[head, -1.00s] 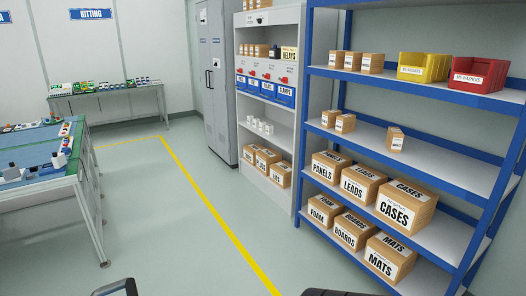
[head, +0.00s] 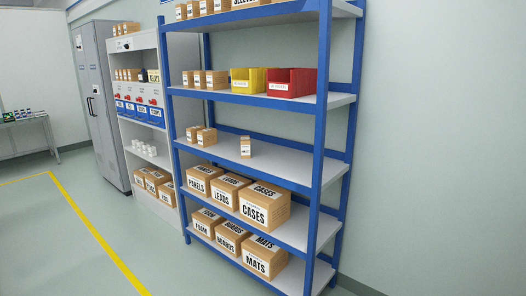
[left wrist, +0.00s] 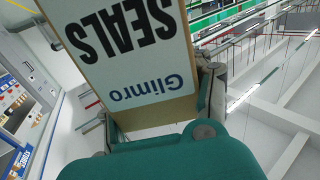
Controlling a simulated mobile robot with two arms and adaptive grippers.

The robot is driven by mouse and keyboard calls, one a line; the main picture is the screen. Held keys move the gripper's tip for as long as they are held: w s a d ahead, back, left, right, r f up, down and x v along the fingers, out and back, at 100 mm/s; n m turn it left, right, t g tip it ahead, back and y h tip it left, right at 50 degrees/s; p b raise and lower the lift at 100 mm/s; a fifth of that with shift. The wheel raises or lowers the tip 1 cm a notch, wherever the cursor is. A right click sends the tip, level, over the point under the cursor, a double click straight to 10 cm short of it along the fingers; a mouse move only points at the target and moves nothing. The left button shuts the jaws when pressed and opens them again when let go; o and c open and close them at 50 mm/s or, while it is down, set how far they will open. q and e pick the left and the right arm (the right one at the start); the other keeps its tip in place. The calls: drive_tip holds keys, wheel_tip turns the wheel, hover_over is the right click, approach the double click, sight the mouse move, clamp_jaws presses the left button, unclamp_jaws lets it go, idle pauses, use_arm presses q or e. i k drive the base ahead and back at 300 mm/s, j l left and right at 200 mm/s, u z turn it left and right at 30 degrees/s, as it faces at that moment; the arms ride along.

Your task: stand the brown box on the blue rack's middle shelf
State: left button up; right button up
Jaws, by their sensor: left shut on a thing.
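The blue rack (head: 324,130) stands in the middle and right of the head view. Its middle shelf (head: 290,161) holds two small brown boxes at its left end and one small box (head: 245,147) near its centre, with bare shelf to the right. In the left wrist view my left gripper (left wrist: 158,108) is shut on a brown box (left wrist: 130,60) with a large white label reading "Glimro SEALS", upside down in that picture. The held box and both grippers are outside the head view. My right gripper shows in neither view.
The shelf above holds small boxes, a yellow bin (head: 247,80) and a red bin (head: 291,82). Larger boxes such as CASES (head: 264,206) and MATS (head: 264,257) fill the lower shelves. A grey shelf unit (head: 146,45) stands left of the rack. The floor at left is open.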

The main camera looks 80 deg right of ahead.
sight(265, 160)
drive_tip(key=k+z, duration=0.1)
drive_tip(key=z, duration=1.75)
